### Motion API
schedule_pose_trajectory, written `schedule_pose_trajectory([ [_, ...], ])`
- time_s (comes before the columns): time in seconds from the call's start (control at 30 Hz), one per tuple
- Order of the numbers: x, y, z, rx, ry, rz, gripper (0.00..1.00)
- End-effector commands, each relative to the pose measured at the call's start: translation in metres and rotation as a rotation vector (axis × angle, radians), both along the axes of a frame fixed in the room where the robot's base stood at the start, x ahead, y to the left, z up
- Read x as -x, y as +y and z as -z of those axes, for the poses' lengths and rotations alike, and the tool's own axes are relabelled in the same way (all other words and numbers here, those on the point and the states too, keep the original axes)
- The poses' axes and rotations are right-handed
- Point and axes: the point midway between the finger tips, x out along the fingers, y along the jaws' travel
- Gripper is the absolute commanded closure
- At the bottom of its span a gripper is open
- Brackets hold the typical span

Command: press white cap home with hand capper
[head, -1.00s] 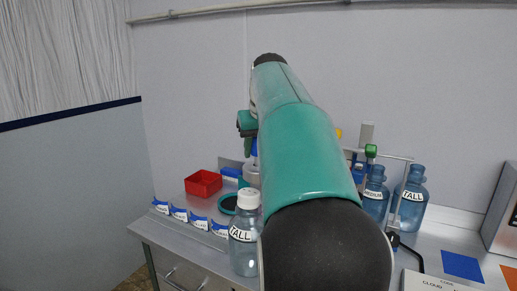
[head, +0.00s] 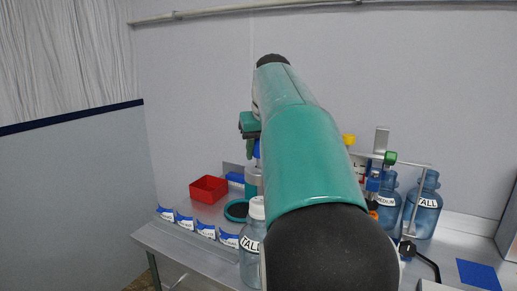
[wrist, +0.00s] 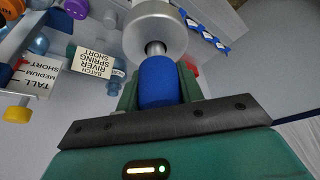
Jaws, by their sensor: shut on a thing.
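A clear bottle labelled TALL (head: 252,243) stands upright near the front of the bench in the head view, partly behind my arm. A white cap (head: 257,207) sits on its neck; I cannot tell how firmly it is seated. In the wrist view my gripper (wrist: 157,88) is shut on the blue handle of the hand capper (wrist: 157,80). The capper's round metal head (wrist: 154,32) sticks out beyond the fingers. In the head view the blue handle (head: 257,150) shows beside my arm, behind and above the bottle. The white cap cannot be made out in the wrist view.
A red bin (head: 208,189) and several blue-and-white labelled holders (head: 205,230) stand left of the bottle. Blue bottles labelled MEDIUM (head: 387,208) and TALL (head: 426,207) stand at right behind a metal frame. A blue square (head: 479,274) lies on the right of the bench.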

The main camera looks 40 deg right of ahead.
Motion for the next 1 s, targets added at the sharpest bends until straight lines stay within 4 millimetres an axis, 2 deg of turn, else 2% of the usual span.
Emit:
schedule_pose_trajectory([
  [0.17, 0.001, 0.001, 0.005, 0.001, -0.002, -0.001, 0.9],
  [1.0, -0.001, 0.001, 0.065, 0.001, -0.001, -0.001, 0.9],
])
